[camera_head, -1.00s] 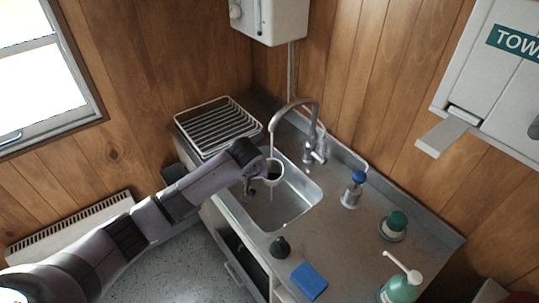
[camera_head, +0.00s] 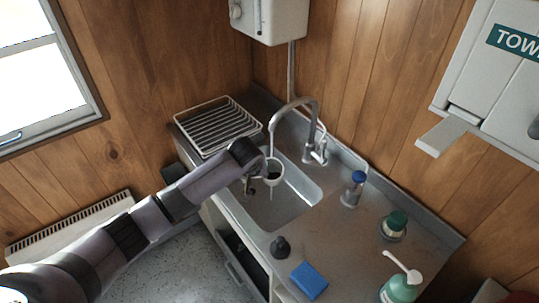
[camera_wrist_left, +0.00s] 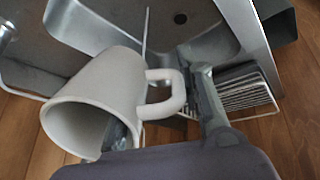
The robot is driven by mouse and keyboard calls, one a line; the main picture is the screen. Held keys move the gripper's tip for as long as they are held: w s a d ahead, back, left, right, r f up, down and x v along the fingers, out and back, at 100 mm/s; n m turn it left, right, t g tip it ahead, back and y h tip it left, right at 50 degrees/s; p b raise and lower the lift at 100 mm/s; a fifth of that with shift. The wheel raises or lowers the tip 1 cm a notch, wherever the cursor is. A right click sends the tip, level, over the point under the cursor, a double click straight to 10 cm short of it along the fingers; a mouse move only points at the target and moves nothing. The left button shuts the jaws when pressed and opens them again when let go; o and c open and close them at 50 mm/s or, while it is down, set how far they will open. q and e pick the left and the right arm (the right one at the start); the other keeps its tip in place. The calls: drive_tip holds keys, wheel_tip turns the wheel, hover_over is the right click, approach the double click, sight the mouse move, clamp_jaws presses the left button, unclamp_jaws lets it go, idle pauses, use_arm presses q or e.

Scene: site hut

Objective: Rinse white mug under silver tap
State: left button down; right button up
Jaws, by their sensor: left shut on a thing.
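The white mug (camera_head: 273,179) is over the sink basin (camera_head: 298,205), under the spout of the silver tap (camera_head: 318,118). A thin stream falls from the spout to the mug, and a thin line shows below the mug too. My left gripper (camera_head: 260,172) is shut on the mug from its left side. In the left wrist view the mug (camera_wrist_left: 95,90) shows its mouth toward the lower left and its handle toward the right. One finger shows at the mouth and the other beyond the handle. The mug's inside is mostly shaded. My right gripper is not in view.
A wire dish rack (camera_head: 217,128) stands behind the basin on the left. A blue-capped bottle (camera_head: 353,190), a green-topped item (camera_head: 394,225), a soap pump bottle (camera_head: 400,285), a blue sponge (camera_head: 309,280) and a dark stopper-like item (camera_head: 280,247) are on the counter.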

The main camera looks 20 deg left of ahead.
use_arm(q)
drive_tip(key=s+r, duration=0.4)
drive_tip(key=s, duration=0.1)
drive_tip(key=shift+d, duration=0.3)
idle(0.6)
